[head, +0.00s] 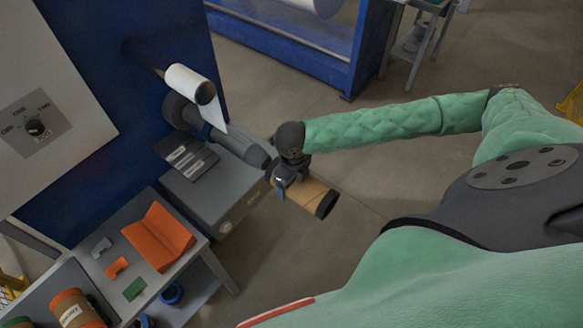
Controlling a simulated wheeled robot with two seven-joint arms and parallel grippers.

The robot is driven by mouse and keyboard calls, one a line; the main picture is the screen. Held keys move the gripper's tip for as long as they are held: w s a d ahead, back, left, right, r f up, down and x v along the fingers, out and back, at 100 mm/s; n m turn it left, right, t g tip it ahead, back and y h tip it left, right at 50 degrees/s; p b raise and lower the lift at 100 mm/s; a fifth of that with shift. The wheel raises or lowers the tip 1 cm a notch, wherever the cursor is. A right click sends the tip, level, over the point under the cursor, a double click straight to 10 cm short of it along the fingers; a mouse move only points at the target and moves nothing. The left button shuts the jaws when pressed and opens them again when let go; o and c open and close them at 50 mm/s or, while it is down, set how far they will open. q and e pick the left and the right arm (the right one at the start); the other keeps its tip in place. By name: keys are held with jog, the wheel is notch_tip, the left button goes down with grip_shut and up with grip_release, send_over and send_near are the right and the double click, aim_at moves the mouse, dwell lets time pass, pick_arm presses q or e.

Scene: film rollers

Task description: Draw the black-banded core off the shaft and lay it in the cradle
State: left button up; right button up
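The black-banded core (308,194) is a tan cardboard tube with a black band at its free end. It lies in line with the tip of the grey shaft (238,147), which juts from the blue machine. My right gripper (285,182) is on the core's shaft-side end and appears shut around it; its fingers are partly hidden. I cannot tell how much shaft is still inside the core. The orange V-shaped cradle (160,237) stands empty on the grey bench at lower left. My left gripper is not in view.
A white film roll (190,82) hangs above the shaft. A grey cabinet (215,185) stands below it. Labelled brown cores (75,310) and small orange and green blocks (135,289) sit on the bench. Open floor lies right of the core.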

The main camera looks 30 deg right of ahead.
jog(key=shift+s+d+r, duration=0.4)
jog(key=shift+s+r, duration=0.45)
jog(key=shift+s, duration=0.25)
jog(key=shift+s+d+r, duration=0.4)
jog(key=shift+s+r, duration=0.4)
jog(key=shift+s, duration=0.3)
jog(key=shift+s+d+r, duration=0.4)
jog(key=shift+s+r, duration=0.45)
jog(key=shift+s, duration=0.25)
